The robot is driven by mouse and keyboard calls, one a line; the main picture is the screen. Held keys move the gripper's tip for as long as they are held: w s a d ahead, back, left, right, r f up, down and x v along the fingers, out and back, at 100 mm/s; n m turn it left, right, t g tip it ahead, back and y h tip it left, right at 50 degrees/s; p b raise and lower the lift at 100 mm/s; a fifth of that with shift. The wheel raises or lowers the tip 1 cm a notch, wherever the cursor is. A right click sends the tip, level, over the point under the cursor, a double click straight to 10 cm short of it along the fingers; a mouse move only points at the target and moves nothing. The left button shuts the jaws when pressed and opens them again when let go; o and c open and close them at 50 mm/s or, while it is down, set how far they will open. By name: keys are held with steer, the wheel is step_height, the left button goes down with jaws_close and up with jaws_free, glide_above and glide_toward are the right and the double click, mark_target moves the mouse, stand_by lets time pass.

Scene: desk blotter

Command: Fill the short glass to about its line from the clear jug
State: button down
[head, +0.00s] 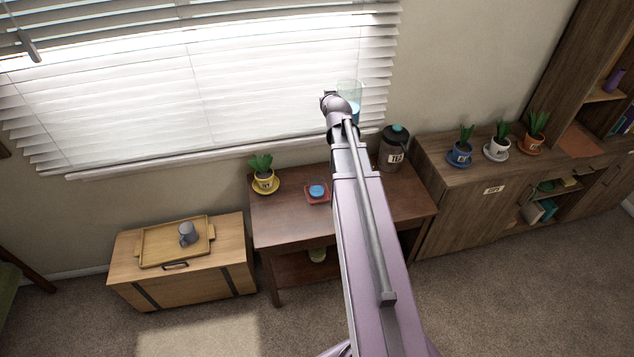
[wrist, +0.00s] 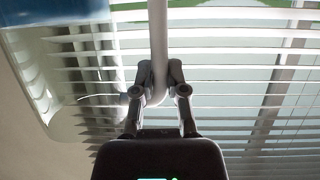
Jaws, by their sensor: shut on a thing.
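The clear jug (head: 349,88) is held up high, above the dark table and in front of the blinds, with blue liquid in it. In the wrist view, the jug's clear wall (wrist: 88,95) and blue liquid fill the left side. My gripper (wrist: 157,76) is shut on the jug's pale handle (wrist: 158,35). In the head view, my arm hides the fingers and part of the jug. The short glass (head: 316,189) stands on a red coaster (head: 318,200) on the dark table, with blue in it. Its line is too small to make out.
The dark table (head: 285,225) also holds a potted plant on a yellow saucer (head: 264,186) at left and a dark labelled jar (head: 393,152) at right. A wooden chest (head: 190,279) with a tray and grey mug stands left. A cabinet with several potted plants stands right.

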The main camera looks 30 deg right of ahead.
steer(key=shift+w+a+f, duration=0.15)
steer(key=w+a+f+b, duration=0.3)
steer(key=a+f+b, duration=0.4)
steer(key=f+b, duration=0.6)
steer(key=w+a+f+b, duration=0.4)
steer(key=a+f+b, duration=0.4)
steer(key=f+b, duration=0.4)
steer(key=w+a+f+b, duration=0.3)
steer(key=a+f+b, duration=0.4)
steer(key=f+b, duration=0.6)
steer(key=shift+w+a+f+m+b, duration=0.3)
steer(key=shift+w+a+f+b, duration=0.1)
steer(key=shift+b, duration=0.1)
steer(key=shift+r, duration=0.15)
